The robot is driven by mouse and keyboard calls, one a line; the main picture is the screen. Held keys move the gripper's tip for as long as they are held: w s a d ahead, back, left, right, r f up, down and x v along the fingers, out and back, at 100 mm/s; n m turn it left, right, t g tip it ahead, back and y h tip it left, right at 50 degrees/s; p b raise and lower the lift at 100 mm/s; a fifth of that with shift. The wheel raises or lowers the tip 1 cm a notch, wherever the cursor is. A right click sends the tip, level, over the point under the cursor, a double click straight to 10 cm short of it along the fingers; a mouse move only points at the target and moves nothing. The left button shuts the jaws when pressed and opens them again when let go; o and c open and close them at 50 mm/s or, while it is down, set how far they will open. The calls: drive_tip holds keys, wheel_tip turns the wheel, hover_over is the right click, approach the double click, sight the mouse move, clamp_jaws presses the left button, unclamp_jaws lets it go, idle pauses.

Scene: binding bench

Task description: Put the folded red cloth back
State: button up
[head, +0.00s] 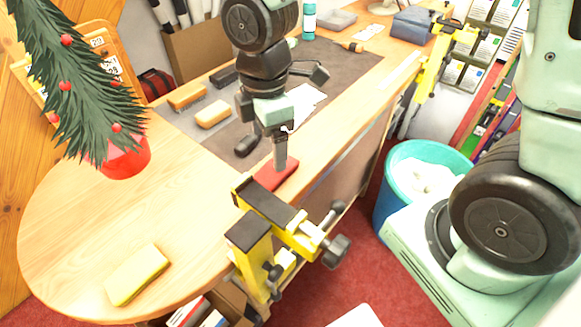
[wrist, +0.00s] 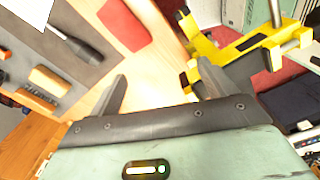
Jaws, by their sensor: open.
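The folded red cloth (head: 272,178) lies flat on the wooden bench near its front edge, just behind a yellow clamp. In the wrist view the cloth (wrist: 125,22) shows at the top, beyond my fingertips and beside the grey mat. My gripper (head: 281,163) points down at the cloth in the head view and hides part of it. In the wrist view my gripper (wrist: 161,85) has its two fingers wide apart with nothing between them. I cannot tell the exact height of the fingertips above the cloth.
The yellow clamp (head: 262,228) juts from the bench edge close to the cloth. Brushes (head: 213,113) lie on the grey mat (head: 185,122). A yellow block (head: 137,275) lies at front left. A potted tree (head: 125,158) stands at left. The bench's left part is mostly clear.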

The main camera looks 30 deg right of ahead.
sight(295, 216)
drive_tip(key=s+r+m, duration=0.1)
drive_tip(key=s+m, duration=0.2)
drive_tip(key=s, duration=0.1)
drive_tip(key=s+a+r+m, duration=0.1)
drive_tip(key=s+m, duration=0.2)
drive_tip(key=s, duration=0.2)
drive_tip(key=s+a+r+m, duration=0.1)
drive_tip(key=s+r+m, duration=0.1)
drive_tip(key=s+m, duration=0.1)
drive_tip(key=shift+s+a+r, duration=0.1)
drive_tip(key=shift+s+a, duration=0.1)
drive_tip(key=shift+s, duration=0.6)
drive_tip(key=shift+s+m, duration=0.3)
drive_tip(key=shift+s, duration=0.05)
wheel_tip(295, 216, down, 5)
drive_tip(key=b, duration=0.5)
